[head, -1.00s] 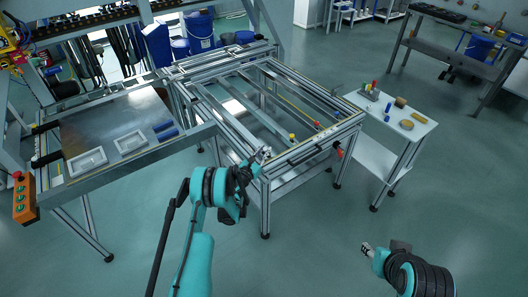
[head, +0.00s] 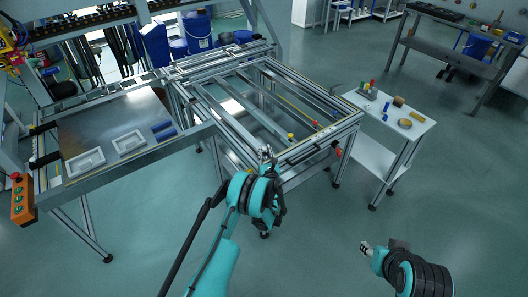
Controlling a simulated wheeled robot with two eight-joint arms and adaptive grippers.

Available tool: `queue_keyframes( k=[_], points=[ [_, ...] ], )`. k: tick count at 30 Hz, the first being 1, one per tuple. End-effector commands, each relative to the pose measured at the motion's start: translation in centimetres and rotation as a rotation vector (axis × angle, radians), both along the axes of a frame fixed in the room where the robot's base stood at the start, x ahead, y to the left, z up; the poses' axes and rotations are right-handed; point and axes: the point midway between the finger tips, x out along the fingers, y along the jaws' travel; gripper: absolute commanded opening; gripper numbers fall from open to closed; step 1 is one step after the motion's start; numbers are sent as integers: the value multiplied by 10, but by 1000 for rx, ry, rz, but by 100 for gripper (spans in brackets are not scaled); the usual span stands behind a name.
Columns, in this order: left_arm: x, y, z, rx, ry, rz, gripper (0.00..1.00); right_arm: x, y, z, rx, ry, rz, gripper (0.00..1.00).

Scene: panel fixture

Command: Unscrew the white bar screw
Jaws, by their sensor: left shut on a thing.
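The panel fixture (head: 231,139) is an aluminium frame with several long bars across it. My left gripper (head: 266,152) is at the frame's near edge, at the near end of the left bar. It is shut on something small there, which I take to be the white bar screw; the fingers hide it. A yellow screw (head: 290,136) and a red screw (head: 315,124) stand on the bars to its right. My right gripper (head: 366,247) is low at the right, over open floor, apart from everything; its jaws are too small to read.
A white side table (head: 417,126) with small coloured parts stands right of the fixture. Another red knob (head: 338,152) is on the fixture's near side. A bench with two white trays (head: 86,163) and an orange button box (head: 24,199) is at left. The floor in front is clear.

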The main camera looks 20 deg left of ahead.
Motion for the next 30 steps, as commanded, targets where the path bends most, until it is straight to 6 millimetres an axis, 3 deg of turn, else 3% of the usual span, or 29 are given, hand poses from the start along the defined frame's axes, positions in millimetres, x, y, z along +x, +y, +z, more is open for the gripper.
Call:
queue_keyframes(
  k=[10, 26, 27, 29, 30],
  points=[
    [1, -2, 0, 0, 0, 150, 0, 0, 0, 0, 0, 0, 0, 40],
    [1, -1, 0, 0, 0, 178, 0, 0, 0, 0, 0, 0, 0, 40],
    [1, -1, 0, 0, 0, 178, 24, 0, 0, 0, 0, 0, 0, 40],
    [1, -1, 0, 0, 0, 178, 40, 0, 0, 0, 0, 0, 0, 40],
    [1, -1, 0, 0, 0, 178, 43, 0, 0, 0, 0, 0, 0, 40]
  ],
)
